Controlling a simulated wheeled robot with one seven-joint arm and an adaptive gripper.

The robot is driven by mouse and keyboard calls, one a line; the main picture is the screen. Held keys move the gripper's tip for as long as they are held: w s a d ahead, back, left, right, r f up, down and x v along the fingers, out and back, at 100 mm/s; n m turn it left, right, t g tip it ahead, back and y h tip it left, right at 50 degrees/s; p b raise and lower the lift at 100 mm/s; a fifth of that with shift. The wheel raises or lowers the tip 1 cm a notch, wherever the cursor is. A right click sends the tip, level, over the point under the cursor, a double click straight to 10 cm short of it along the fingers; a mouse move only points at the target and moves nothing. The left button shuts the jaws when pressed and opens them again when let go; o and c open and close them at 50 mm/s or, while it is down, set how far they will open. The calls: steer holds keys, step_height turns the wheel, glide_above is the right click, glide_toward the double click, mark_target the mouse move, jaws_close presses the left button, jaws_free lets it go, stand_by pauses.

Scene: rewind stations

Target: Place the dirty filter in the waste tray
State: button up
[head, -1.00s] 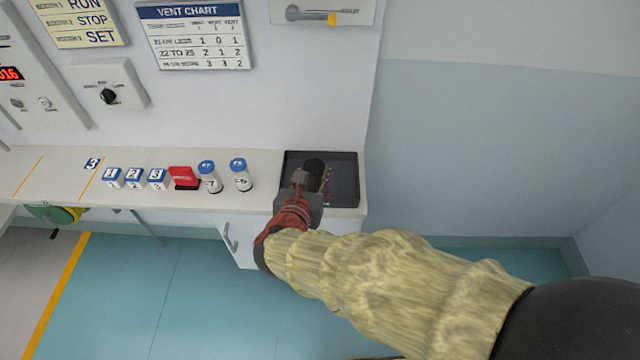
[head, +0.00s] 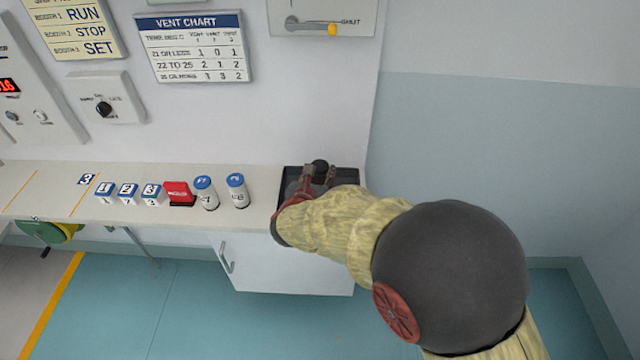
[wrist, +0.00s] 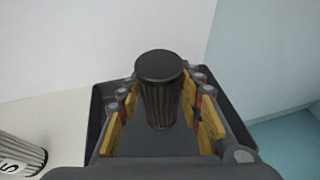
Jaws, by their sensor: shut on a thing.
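The dirty filter (head: 319,165) is a dark cylinder with a black cap. It stands between my gripper's fingers and shows a grey-brown pleated side in the wrist view (wrist: 159,100). My gripper (head: 320,178) is shut on the filter, with yellow-padded fingers (wrist: 163,90) on both sides of it. The waste tray (head: 349,176) is a black, shallow tray at the right end of the counter. The filter and gripper are over the tray, within its outline. My arm hides the tray's front part. I cannot tell whether the filter's bottom touches the tray floor.
One white pleated filter also shows in the wrist view (wrist: 20,155). A wall is close behind the tray.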

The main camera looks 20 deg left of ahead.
mark_target(320, 182)
steer(key=shift+w+f+b, duration=0.15)
steer(key=shift+f+b, duration=0.15)
steer(key=shift+f, duration=0.65)
steer(key=shift+w+f+b, duration=0.15)
steer(key=shift+f+b, duration=0.1)
steer(key=shift+f, duration=0.65)
steer(key=shift+f, duration=0.15)
steer(key=o, duration=1.2)
steer(key=shift+o, duration=0.2)
steer(key=p+v, duration=0.2)
steer(key=v, duration=0.8)
steer(key=shift+s+a+r+p, duration=0.1)
steer(key=shift+s+r+p, duration=0.1)
steer(key=shift+r+p, duration=0.15)
steer(key=shift+v, duration=0.8)
